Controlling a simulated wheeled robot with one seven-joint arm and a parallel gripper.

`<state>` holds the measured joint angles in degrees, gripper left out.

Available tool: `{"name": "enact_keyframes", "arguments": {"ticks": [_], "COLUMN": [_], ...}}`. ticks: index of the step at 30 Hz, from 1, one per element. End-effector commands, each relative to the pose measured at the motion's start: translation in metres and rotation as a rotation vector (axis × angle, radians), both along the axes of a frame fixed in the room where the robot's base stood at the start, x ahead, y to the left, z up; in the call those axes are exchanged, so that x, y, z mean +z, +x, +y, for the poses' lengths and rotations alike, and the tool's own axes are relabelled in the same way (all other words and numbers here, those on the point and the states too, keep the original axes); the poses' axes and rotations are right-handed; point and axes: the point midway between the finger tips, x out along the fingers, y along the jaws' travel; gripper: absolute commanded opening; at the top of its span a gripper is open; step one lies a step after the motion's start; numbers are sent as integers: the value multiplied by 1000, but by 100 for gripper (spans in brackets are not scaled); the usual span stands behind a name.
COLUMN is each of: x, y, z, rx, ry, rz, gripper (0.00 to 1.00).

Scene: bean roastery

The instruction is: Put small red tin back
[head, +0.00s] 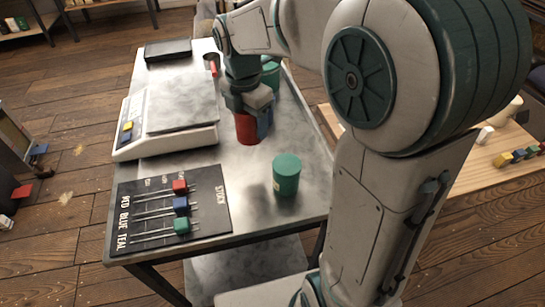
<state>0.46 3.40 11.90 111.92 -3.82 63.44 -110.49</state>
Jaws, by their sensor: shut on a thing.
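A red tin (246,128) is in my gripper (250,112), behind the middle of the metal table (255,177). The fingers are shut on its upper part from above. I cannot tell whether its base touches the table. A teal tin (286,175) stands upright on the table, nearer and to the right. Another teal tin (271,74) stands farther back, partly hidden by my arm.
A scale (180,108) with a flat plate stands at the left of the table. A black stock board (150,230) with red, blue and teal sliders lies at the front left. A black tray (168,49) lies at the back. A wooden table (480,180) with small blocks is at the right.

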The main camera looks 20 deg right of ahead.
Motion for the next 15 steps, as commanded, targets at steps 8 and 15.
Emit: {"name": "enact_keyframes", "arguments": {"ticks": [8,15], "x": [-14,-42], "y": [-13,13], "z": [26,-14], "rx": [120,117], "ry": [-6,-6], "rz": [0,5], "gripper": [32,32]}}
